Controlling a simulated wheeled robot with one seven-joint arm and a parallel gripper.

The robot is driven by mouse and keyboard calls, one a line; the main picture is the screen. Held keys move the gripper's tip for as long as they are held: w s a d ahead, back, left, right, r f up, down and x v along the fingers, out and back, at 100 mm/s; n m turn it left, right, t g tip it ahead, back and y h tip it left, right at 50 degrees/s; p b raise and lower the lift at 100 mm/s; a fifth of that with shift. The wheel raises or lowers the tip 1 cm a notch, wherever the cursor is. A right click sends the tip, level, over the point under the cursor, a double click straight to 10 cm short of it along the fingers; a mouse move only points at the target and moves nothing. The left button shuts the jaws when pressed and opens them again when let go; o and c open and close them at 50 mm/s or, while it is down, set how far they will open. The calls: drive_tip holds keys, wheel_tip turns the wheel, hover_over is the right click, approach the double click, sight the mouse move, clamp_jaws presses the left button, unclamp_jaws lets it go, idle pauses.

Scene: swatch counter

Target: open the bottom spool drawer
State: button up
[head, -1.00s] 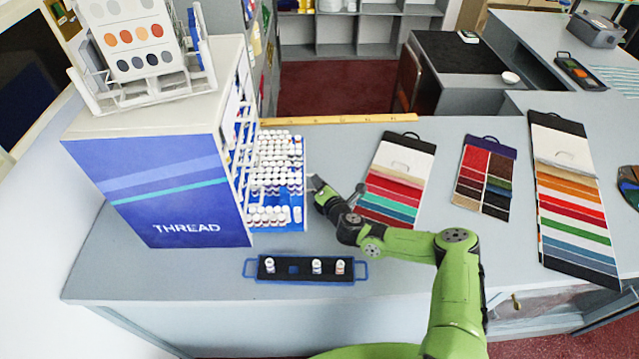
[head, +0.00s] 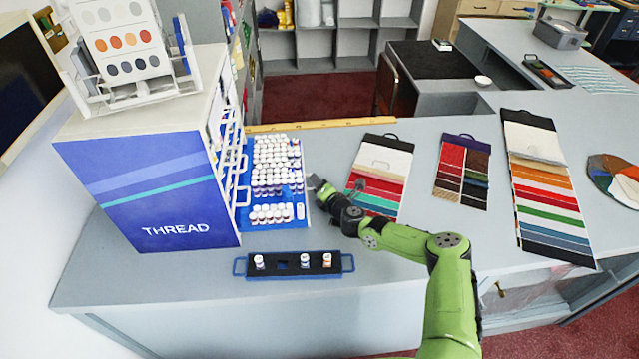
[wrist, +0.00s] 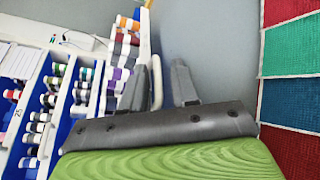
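The thread cabinet (head: 140,190) stands at the left of the counter. Its low spool drawer (head: 300,222), blue and filled with rows of white-capped spools, sticks well out to the right, just above the counter. My gripper (head: 314,186) is at the drawer's outer end. In the wrist view my gripper (wrist: 162,84) has its two fingers apart, with the pale drawer handle (wrist: 156,82) between them, nearer the left finger. I cannot tell whether a finger touches the handle. Spools (wrist: 122,55) show left of the fingers.
A black tray with blue handles (head: 290,266) holds 3 spools in front of the drawer. Swatch boards (head: 383,165) lie to the right of my gripper. A yellow ruler (head: 325,124) lies along the back edge. Bare counter shows between the drawer and the nearest board.

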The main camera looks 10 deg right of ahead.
drive_tip(key=shift+o, duration=0.2)
drive_tip(key=shift+d+r, duration=0.1)
drive_tip(key=v, duration=1.5)
drive_tip(key=shift+s+d, duration=0.15)
drive_tip(key=shift+s, duration=0.2)
